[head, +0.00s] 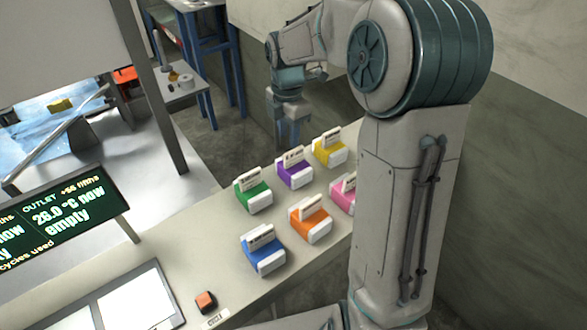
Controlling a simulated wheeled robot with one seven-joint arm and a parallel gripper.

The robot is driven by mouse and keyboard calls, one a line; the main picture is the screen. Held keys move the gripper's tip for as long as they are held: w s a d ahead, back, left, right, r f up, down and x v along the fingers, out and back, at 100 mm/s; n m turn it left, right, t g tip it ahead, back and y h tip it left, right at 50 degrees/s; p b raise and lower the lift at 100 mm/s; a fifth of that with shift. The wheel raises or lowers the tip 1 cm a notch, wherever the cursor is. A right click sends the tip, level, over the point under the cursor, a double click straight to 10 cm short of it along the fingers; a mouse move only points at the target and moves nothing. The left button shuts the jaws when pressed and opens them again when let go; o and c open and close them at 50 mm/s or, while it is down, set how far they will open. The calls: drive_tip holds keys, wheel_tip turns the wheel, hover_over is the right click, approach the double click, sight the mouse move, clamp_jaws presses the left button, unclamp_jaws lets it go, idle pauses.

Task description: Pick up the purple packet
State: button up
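The purple packet (297,176) stands on the pale counter, in the back row between the green and yellow packets. It has a white end and an upright white label card at its back edge. My gripper (289,128) hangs at the end of my arm, above and behind the packets in the picture. It appears apart from the purple packet. Its fingers are small and dim, so their opening is unclear.
Green (254,199), yellow (330,151), blue (263,257), orange (311,222) and pink (342,197) packets stand close around; my arm partly hides the pink one. A dark display (62,224) and an orange-red block (205,301) are at left and front. The counter (190,235) left of the packets is clear.

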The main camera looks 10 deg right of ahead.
sight(294, 150)
drive_tip(key=shift+f, duration=0.95)
drive_tip(key=f, duration=0.2)
drive_tip(key=d+f, duration=0.1)
drive_tip(key=f, duration=0.1)
drive_tip(key=shift+s+d+f+p, duration=0.1)
drive_tip(key=shift+s+f+p, duration=0.1)
drive_tip(key=shift+f+p, duration=0.15)
drive_tip(key=shift+f, duration=0.4)
drive_tip(key=shift+c, duration=0.3)
clamp_jaws()
